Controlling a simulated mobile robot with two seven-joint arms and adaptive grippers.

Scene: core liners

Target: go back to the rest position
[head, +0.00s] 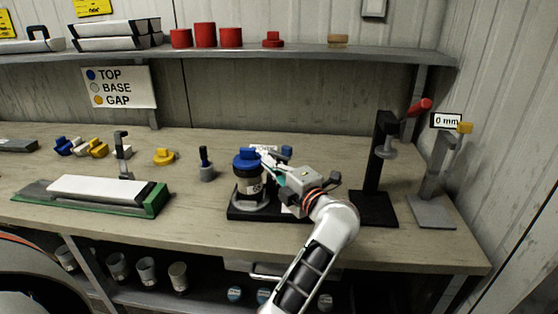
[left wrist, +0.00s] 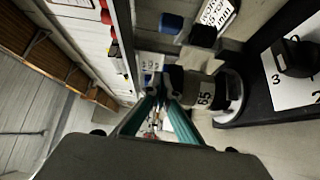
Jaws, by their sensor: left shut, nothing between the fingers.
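My left gripper (head: 265,153) is at the middle of the bench, its arm coming up from the bottom of the head view. Its fingers are shut with nothing between them. The fingertips are close beside a dark jar (head: 250,184) with a blue cap (head: 246,159); I cannot tell whether they touch it. In the left wrist view the two teal fingers (left wrist: 160,86) come together, and the numbered jar (left wrist: 204,96) is just right of them. My right gripper does not show.
The jar stands on a black base plate (head: 236,214). A black stand with a red handle (head: 419,107) and a grey gauge stand (head: 432,210) are to the right. A core tray (head: 154,204) lies left. A shelf (head: 280,53) with red caps runs above.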

